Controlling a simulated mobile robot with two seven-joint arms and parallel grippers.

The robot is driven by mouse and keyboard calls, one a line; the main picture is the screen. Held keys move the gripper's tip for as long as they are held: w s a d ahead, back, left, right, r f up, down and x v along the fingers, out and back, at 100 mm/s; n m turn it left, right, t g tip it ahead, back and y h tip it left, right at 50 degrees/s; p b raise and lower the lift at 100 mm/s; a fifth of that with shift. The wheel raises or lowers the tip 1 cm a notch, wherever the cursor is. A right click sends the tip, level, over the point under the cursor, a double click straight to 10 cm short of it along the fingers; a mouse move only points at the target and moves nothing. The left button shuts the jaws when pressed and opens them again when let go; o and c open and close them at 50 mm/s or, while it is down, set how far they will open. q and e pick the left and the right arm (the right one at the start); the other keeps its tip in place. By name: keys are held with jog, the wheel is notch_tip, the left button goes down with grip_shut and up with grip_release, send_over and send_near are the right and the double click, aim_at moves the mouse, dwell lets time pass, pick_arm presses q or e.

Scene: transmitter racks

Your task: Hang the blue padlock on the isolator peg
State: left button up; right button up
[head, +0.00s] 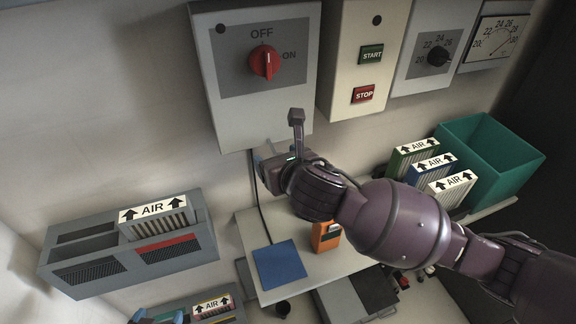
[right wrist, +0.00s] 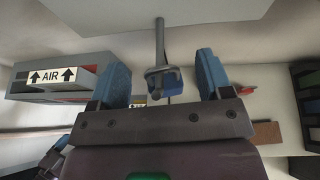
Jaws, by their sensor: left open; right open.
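The isolator (head: 262,65) is a grey box with a red knob on the wall. In the right wrist view, the grey peg (right wrist: 160,38) runs down from a pale panel edge. The blue padlock (right wrist: 168,88) is at the peg's lower end, its grey shackle appearing to loop around the peg. My right gripper (right wrist: 164,72) is open, its blue fingers either side of the padlock with gaps. In the head view my right gripper (head: 268,153) is just below the isolator, and the padlock and peg are hidden there. My left gripper (head: 158,317) is open, partly visible at the bottom edge.
A shelf below holds a blue mat (head: 279,264) and an orange object (head: 326,236). A grey rack (head: 100,275) with an AIR filter is at the left. A green bin (head: 490,155) and several AIR filters stand at the right. START and STOP buttons (head: 366,75) are beside the isolator.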

jog(key=v, duration=1)
jog(key=d+f+m+b, duration=0.1)
jog(key=d+f+m, duration=0.4)
jog(key=f+m, duration=0.55)
jog(key=d+f+m+b, duration=0.1)
jog(key=d+f+m, duration=0.45)
jog(key=m, duration=0.75)
jog(key=s+d+f+m+h, duration=0.5)
jog(key=s+d+f+m, duration=0.7)
jog(key=f+m, duration=0.4)
jog(key=shift+s+d+f+g+b, duration=0.25)
jog(key=shift+d+g+b, duration=0.2)
jog(key=shift+d, duration=0.45)
jog(key=shift+c, duration=0.4)
